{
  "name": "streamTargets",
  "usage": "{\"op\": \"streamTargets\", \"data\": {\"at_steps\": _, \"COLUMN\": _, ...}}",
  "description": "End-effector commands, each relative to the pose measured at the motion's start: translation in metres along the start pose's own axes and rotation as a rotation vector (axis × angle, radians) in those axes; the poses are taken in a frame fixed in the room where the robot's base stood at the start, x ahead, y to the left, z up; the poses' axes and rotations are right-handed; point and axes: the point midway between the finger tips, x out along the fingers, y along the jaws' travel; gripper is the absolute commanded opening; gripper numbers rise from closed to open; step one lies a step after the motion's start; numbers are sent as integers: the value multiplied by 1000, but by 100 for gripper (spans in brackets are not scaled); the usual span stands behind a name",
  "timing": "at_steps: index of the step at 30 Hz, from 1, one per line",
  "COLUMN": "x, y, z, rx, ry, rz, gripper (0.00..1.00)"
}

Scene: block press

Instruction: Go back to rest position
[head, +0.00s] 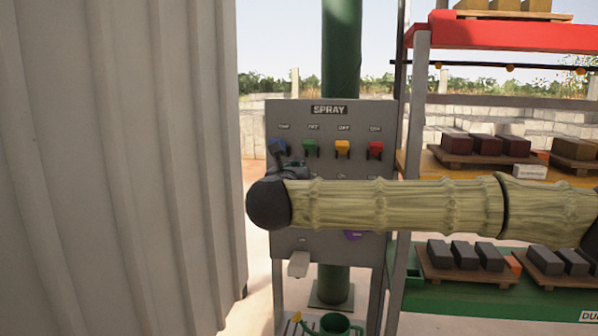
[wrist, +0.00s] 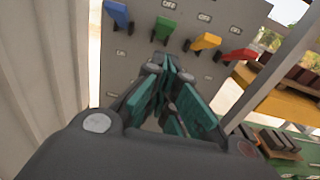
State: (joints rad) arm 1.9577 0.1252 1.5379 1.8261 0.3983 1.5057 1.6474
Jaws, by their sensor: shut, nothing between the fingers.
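My gripper (wrist: 168,72) is shut with nothing between its fingers. In the wrist view it points at the grey spray panel (wrist: 222,80), below the row of coloured switches. The panel also shows in the head view (head: 290,118), where my arm crosses in front of it and hides its middle. The switches are blue (wrist: 117,14), green (wrist: 163,28), yellow (wrist: 206,41) and red (wrist: 238,55). In the head view my gripper is mostly hidden behind the dark end of my arm, just under the blue switch (head: 278,147). I cannot tell whether the fingertips touch the panel.
A corrugated grey wall (head: 115,170) fills the left side. A rack with a red top shelf (head: 510,37), an orange shelf (head: 440,177) and a green shelf (head: 450,296) holds blocks on pallets at right. A green watering can (head: 335,326) is below the panel.

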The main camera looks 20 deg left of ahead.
Motion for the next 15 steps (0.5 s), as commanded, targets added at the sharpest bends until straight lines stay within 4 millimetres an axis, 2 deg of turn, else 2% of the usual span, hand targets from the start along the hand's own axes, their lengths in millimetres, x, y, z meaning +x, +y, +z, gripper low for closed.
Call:
{"op": "streamTargets", "data": {"at_steps": 7, "x": 0, "y": 0, "z": -1, "rx": -2, "ry": 0, "rz": 1, "gripper": 0}}
{"op": "streamTargets", "data": {"at_steps": 9, "x": 0, "y": 1, "z": -6, "rx": -19, "ry": 3, "rz": 6, "gripper": 0}}
{"op": "streamTargets", "data": {"at_steps": 11, "x": 0, "y": 3, "z": -18, "rx": -59, "ry": 8, "rz": 16, "gripper": 0}}
{"op": "streamTargets", "data": {"at_steps": 14, "x": 0, "y": 9, "z": -54, "rx": -179, "ry": 23, "rz": 52, "gripper": 0}}
{"op": "streamTargets", "data": {"at_steps": 15, "x": -1, "y": 11, "z": -75, "rx": -244, "ry": 33, "rz": 71, "gripper": 0}}
